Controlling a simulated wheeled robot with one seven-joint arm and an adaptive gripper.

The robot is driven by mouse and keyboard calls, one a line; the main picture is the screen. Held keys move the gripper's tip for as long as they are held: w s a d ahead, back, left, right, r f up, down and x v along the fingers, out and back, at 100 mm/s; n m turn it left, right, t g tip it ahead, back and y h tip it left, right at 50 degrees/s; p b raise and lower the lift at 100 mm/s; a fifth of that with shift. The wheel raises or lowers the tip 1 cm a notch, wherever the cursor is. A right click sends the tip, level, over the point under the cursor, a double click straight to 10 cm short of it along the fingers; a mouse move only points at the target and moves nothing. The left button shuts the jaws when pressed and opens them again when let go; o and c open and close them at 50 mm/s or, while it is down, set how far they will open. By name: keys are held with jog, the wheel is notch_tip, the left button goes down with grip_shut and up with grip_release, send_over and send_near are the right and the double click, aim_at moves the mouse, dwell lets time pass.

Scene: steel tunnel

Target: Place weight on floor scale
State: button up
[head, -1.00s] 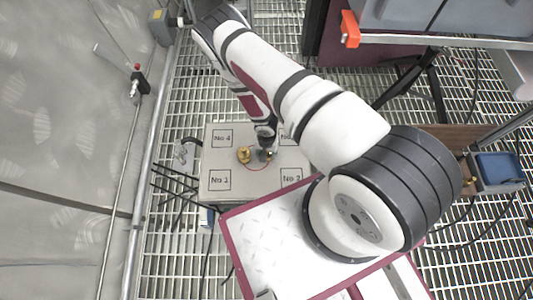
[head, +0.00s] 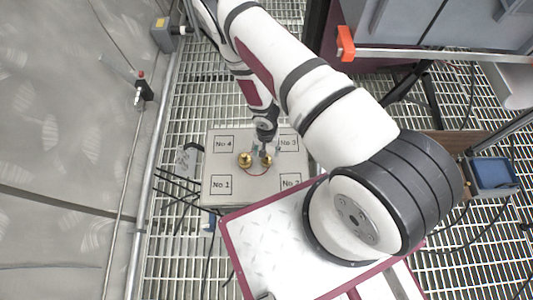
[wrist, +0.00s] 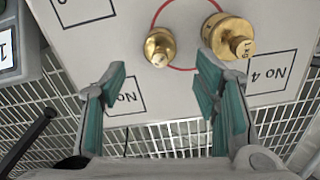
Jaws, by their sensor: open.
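The floor scale (head: 232,196) is a flat grey plate on the grating, with corners marked No 1 to No 4 and a red circle in its middle. Two brass weights stand upright on it. The larger one (head: 245,160), marked 1 kg, is also in the wrist view (wrist: 228,37), on the circle's line toward No 4. In the head view my gripper (head: 266,146) is just behind that weight.
Thin black cables (head: 178,190) lie on the grating left of the scale. A grey wall with a pipe (head: 153,150) runs along the left.

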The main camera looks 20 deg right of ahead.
jog(key=shift+r+p, duration=0.35)
jog(key=shift+r, duration=1.2)
jog(key=w+d+r+n+t+h, duration=0.1)
jog(key=w+r, duration=0.3)
jog(key=r, duration=0.6)
jog(key=w+d+r+h, duration=0.1)
jog(key=w+r, duration=0.3)
jog(key=r, duration=0.5)
jog(key=s+d+r+n, duration=0.1)
jog(key=s+r, duration=0.1)
jog(key=r, duration=0.8)
jog(key=s+d+r, duration=0.1)
jog(key=r, duration=0.9)
jog(key=s+r+n, duration=0.2)
jog(key=s+r, duration=1)
jog(key=r, duration=0.2)
jog(key=s+a+r+n+y, duration=0.1)
jog(key=s+a+r, duration=0.1)
jog(key=s, duration=0.7)
jog(key=s+a+r+n+y, duration=0.1)
jog(key=s+r, duration=0.3)
jog(key=s, duration=0.6)
jog(key=shift+a+n+g, duration=0.3)
jog(key=shift+a+n, duration=0.1)
jog(key=shift+a, duration=0.25)
